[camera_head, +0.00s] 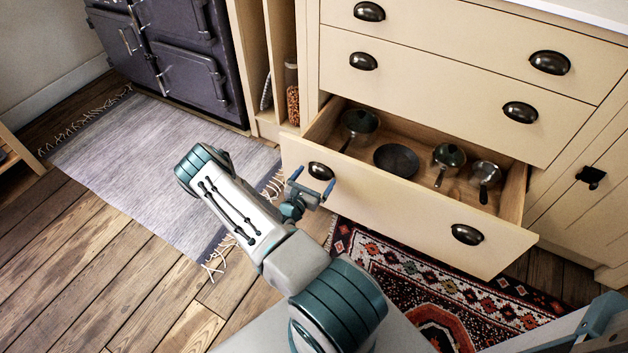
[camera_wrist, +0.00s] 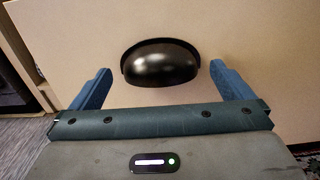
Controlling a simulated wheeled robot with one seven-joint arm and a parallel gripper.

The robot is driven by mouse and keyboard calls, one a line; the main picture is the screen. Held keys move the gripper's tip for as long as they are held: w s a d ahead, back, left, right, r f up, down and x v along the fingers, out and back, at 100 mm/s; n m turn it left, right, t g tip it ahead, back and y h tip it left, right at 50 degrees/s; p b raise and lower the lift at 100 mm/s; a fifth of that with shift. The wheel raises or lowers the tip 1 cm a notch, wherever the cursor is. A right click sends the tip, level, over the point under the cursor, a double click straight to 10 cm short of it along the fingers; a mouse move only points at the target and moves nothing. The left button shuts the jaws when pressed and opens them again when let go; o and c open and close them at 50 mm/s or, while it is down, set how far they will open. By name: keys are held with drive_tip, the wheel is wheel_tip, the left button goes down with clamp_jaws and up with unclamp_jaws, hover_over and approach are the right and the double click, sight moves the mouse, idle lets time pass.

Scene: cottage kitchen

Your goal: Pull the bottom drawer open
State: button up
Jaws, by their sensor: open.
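The bottom drawer (camera_head: 400,205) of the cream cabinet stands well open, with pans inside in view. It has two dark cup handles, a left one (camera_head: 321,171) and a right one (camera_head: 467,235). My gripper (camera_head: 312,184) is open at the drawer front, close to the left handle. In the wrist view, the handle (camera_wrist: 160,63) lies ahead and between the two blue fingers of my gripper (camera_wrist: 160,88). The fingers stand apart from the handle's sides, and nothing is held. Whether the fingers touch the drawer front I cannot tell.
The drawer holds a dark frying pan (camera_head: 396,161) and several saucepans. Two closed drawers are above it. A dark stove (camera_head: 185,50) stands at the left with a grey rug (camera_head: 150,165) before it. A patterned red rug (camera_head: 400,285) lies under the open drawer.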

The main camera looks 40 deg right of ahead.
drive_tip(key=c, duration=1.2)
drive_tip(key=p+v, duration=0.2)
drive_tip(key=v, duration=1.2)
drive_tip(key=shift+s+p, duration=0.1)
drive_tip(key=shift+p, duration=0.2)
drive_tip(key=o, duration=1.2)
